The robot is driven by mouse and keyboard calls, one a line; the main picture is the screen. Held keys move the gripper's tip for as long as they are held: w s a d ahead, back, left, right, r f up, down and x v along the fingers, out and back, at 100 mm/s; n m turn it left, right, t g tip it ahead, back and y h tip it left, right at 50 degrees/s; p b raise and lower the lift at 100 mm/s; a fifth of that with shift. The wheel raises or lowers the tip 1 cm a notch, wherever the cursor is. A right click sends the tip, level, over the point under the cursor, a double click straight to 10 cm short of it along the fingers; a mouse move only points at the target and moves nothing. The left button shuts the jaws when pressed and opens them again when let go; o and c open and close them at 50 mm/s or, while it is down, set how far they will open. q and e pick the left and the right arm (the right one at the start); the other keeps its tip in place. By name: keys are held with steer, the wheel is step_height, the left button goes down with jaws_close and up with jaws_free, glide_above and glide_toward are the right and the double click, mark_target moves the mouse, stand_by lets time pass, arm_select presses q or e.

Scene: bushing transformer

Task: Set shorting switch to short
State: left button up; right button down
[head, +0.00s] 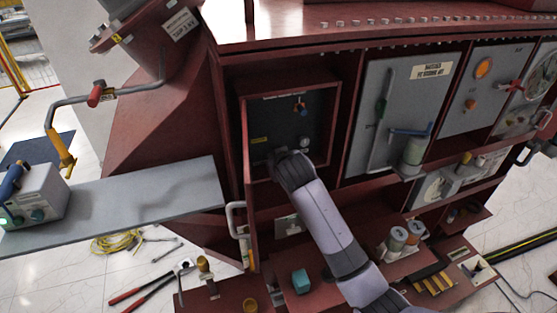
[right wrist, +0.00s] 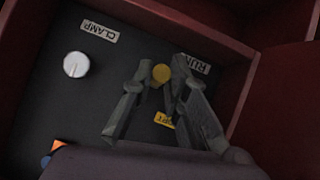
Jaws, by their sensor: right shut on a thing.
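A dark panel (head: 275,115) sits inside an open red box in the head view. In the right wrist view, a yellow round knob (right wrist: 161,73) stands on this panel, between a "RUN" label (right wrist: 194,64) and a yellow label (right wrist: 164,120) that is partly hidden. My right gripper (right wrist: 160,80) has its two fingertips on either side of the yellow knob and is shut on it. My left gripper is not in view.
A white knob (right wrist: 76,64) lies near a "CLAMP" label (right wrist: 99,32). A blue and orange handle (head: 301,106) sits higher on the panel. Red box walls surround the panel closely.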

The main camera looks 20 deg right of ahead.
steer(key=r+g, duration=0.1)
steer(key=g, duration=0.1)
steer(key=r+g, duration=0.1)
steer(key=g, duration=0.1)
steer(key=shift+w+g, duration=0.3)
steer(key=shift+w, duration=0.05)
steer(key=shift+w+r+n+g, duration=0.15)
steer(key=shift+r+g, duration=0.1)
steer(key=shift+g, duration=0.5)
steer(key=shift+w+r+n+g, duration=0.15)
steer(key=shift+r+g, duration=0.05)
steer(key=shift+g, duration=0.55)
steer(key=c, duration=1.6)
jaws_free()
steer(key=shift+o, duration=0.2)
steer(key=shift+f, duration=0.15)
